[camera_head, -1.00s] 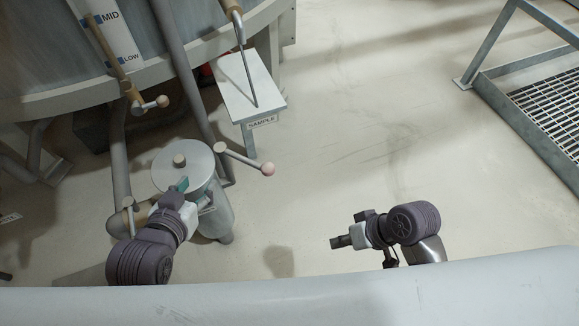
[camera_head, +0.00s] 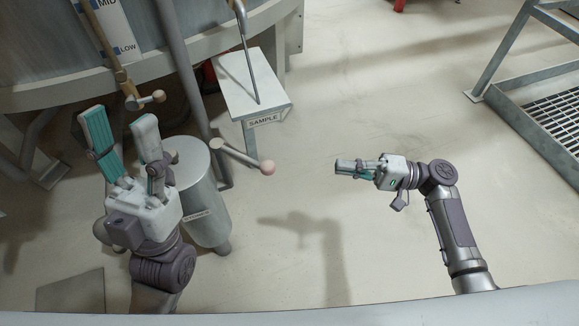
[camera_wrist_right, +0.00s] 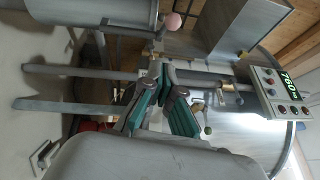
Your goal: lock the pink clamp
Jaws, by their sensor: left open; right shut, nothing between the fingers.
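A lever with a pink ball end (camera_head: 267,167) sticks out to the right beside the grey canister (camera_head: 205,205) in the head view. It slopes down from a round hub (camera_head: 218,146). A pink ball also shows near the top of the right wrist view (camera_wrist_right: 173,21); I cannot tell if it is the same one. My left gripper (camera_head: 118,118) is open and empty, raised in front of the canister and left of the lever, hiding part of the lid. My right gripper (camera_head: 340,167) is shut and empty, to the right of the lever and apart from it.
A SAMPLE stand (camera_head: 256,90) is behind the lever. Another ball-ended lever (camera_head: 157,96) is on the large tank (camera_head: 60,60). A grated metal platform (camera_head: 550,115) stands at right. Open floor (camera_head: 390,90) lies between. The right wrist view shows a display panel (camera_wrist_right: 285,90).

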